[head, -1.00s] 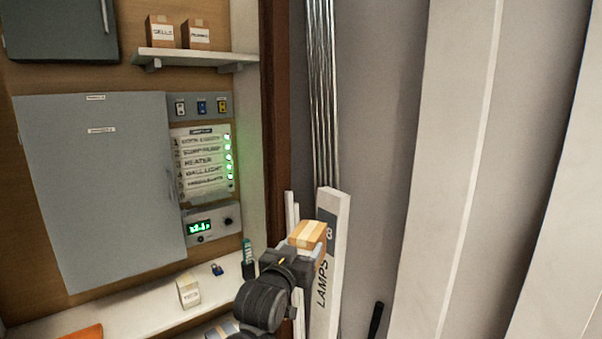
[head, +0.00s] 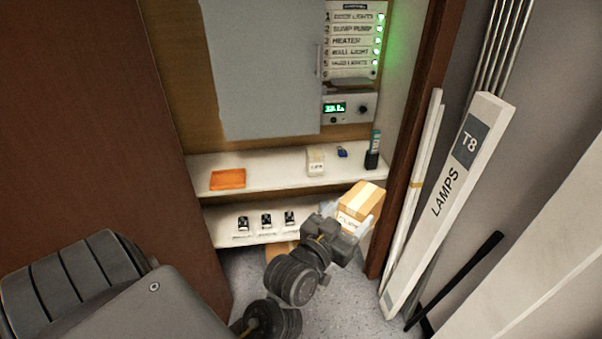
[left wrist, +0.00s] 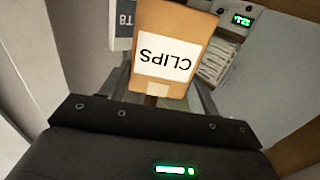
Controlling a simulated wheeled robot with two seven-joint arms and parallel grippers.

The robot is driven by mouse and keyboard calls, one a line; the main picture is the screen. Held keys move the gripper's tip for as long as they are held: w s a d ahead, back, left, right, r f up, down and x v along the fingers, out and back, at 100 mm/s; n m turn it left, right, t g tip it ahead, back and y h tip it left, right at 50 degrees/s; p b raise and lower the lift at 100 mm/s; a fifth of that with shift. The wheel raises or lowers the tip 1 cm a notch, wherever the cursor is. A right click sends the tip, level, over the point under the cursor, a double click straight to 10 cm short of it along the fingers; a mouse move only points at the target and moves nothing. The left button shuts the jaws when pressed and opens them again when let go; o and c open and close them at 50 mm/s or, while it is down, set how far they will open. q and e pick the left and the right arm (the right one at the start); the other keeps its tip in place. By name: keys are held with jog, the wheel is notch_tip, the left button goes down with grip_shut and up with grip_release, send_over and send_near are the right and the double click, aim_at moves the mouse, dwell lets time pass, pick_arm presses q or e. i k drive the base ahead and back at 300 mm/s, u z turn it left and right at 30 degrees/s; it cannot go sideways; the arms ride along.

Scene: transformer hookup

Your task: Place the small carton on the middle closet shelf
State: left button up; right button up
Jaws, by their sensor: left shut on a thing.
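The small carton (head: 363,198) is tan with a pale tape strip and a white label. The label reads CLIPS in the left wrist view (left wrist: 166,60). My left gripper (head: 356,221) is shut on this carton and holds it in the air by the right jamb of the closet. In the head view the carton overlaps the right end of the lower shelf (head: 226,218). The middle shelf (head: 272,171) is white and runs below the grey panel, above and behind the carton in the picture. My right gripper is not in view.
The middle shelf bears an orange item (head: 228,179), a small pale box (head: 315,161), a blue padlock (head: 342,152) and a dark holder (head: 372,160). Free room shows between the orange item and pale box. A LAMPS box (head: 455,190) leans right of the jamb (head: 413,140).

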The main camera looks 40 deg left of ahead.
aim_at(285, 167)
jog(key=u, duration=1.1)
jog(key=i, duration=0.95)
jog(key=z, duration=0.7)
